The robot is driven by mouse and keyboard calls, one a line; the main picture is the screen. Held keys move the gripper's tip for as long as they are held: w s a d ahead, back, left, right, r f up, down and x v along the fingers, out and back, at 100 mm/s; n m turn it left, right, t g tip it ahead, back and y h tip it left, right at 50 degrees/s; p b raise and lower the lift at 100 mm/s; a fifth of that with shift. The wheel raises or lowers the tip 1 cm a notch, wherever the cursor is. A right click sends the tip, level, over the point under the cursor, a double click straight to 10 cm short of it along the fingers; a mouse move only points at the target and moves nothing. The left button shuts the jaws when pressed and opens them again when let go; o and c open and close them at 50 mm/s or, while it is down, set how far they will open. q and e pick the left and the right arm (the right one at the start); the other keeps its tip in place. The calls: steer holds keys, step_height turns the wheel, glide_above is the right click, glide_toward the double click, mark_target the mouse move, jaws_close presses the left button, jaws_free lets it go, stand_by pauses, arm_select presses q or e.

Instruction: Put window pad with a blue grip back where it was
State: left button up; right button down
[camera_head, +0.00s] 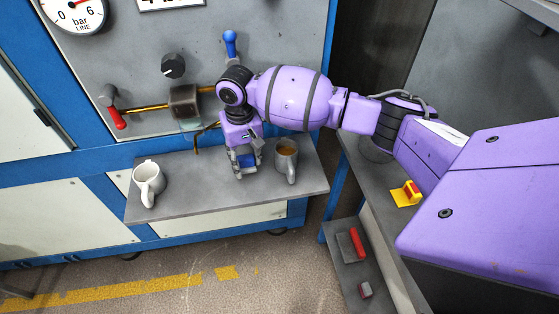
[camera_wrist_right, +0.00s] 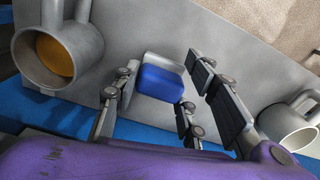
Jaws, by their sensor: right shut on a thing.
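The window pad with a blue grip (camera_head: 248,160) is at my right gripper (camera_head: 243,165), over the grey shelf (camera_head: 205,205) and between two mugs. In the right wrist view the pad (camera_wrist_right: 160,83) shows a blue top and a pale grey edge. It sits between the fingers of my right gripper (camera_wrist_right: 158,100), which is shut on it. I cannot tell whether the pad touches the shelf. The fingers hide part of it in the head view. My left gripper is not in view.
A mug with brown liquid (camera_head: 287,158) stands close right of the gripper; an empty grey mug (camera_head: 148,182) stands at the shelf's left. Behind are a red-handled valve (camera_head: 117,118) and a blue lever (camera_head: 230,42). A yellow-and-red item (camera_head: 406,194) lies on the right-hand bench.

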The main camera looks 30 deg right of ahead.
mark_target(247, 165)
steer(key=shift+w+f, duration=0.25)
steer(key=shift+w, duration=0.1)
steer(key=shift+f, duration=1.35)
steer(key=shift+f, duration=0.2)
steer(key=c, duration=1.1)
jaws_free()
steer(key=shift+r, duration=0.1)
step_height(247, 165, up, 12)
steer(key=shift+d+r+p, duration=0.1)
steer(key=shift+p, duration=0.25)
